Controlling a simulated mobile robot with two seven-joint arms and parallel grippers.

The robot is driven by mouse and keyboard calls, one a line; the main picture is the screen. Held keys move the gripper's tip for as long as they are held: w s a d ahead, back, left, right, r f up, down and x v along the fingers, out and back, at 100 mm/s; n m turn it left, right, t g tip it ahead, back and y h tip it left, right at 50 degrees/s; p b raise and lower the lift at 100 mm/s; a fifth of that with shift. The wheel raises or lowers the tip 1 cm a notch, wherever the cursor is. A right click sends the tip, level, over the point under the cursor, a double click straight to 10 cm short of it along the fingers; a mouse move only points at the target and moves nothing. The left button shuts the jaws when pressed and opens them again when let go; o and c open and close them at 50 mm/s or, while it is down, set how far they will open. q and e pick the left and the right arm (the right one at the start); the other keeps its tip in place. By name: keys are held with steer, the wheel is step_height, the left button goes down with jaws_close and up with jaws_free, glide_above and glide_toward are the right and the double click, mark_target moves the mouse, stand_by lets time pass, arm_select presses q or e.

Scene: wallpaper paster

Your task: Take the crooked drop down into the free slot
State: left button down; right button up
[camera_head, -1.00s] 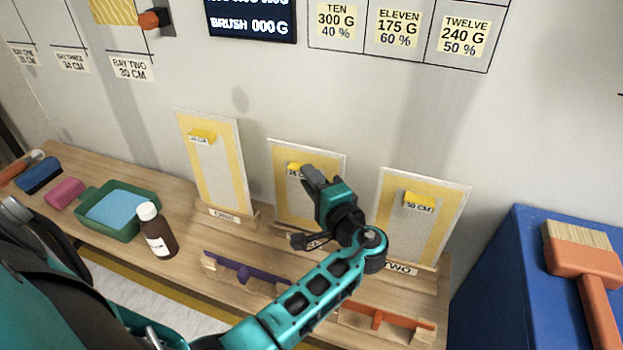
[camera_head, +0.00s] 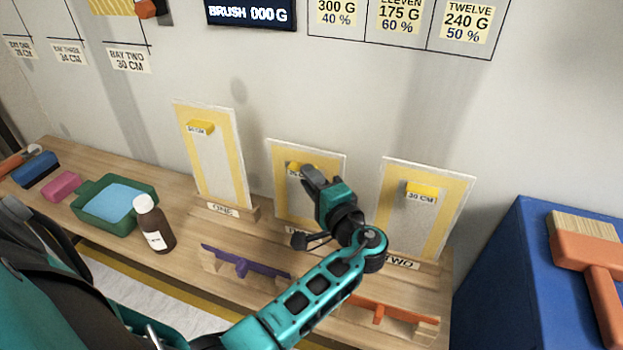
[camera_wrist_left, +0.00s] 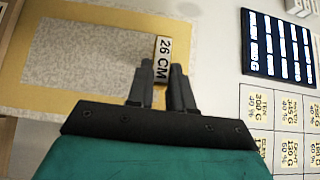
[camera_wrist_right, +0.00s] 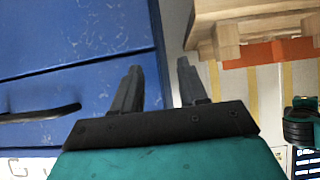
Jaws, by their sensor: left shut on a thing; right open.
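Three drops, grey boards with yellow borders, stand in slots along the back of the wooden bench: a left drop (camera_head: 212,165), a middle drop (camera_head: 325,170) and a right drop (camera_head: 440,225). Each has a yellow tab near its top. My left gripper (camera_head: 308,173) is shut on the middle drop's tab, whose 26 CM label (camera_wrist_left: 162,60) shows in the left wrist view. My left arm hides part of this drop and most of its slot label. I cannot tell which drop is crooked. My right gripper (camera_wrist_right: 160,85) is open and empty, seen only in its wrist view.
A purple bar (camera_head: 240,263) and an orange bar (camera_head: 392,311) lie on wooden supports along the bench front. A brown bottle (camera_head: 154,224) and a green tray (camera_head: 83,215) stand at left. A blue cabinet (camera_head: 510,260) with an orange brush (camera_head: 590,260) is at right.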

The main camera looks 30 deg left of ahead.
arm_select(q)
steer(key=shift+f+b, duration=1.1)
steer(key=shift+f, duration=0.15)
arm_select(e)
steer(key=shift+f, duration=1.15)
arm_select(q)
steer(key=c, duration=0.9)
jaws_free()
arm_select(e)
steer(key=shift+r, duration=0.1)
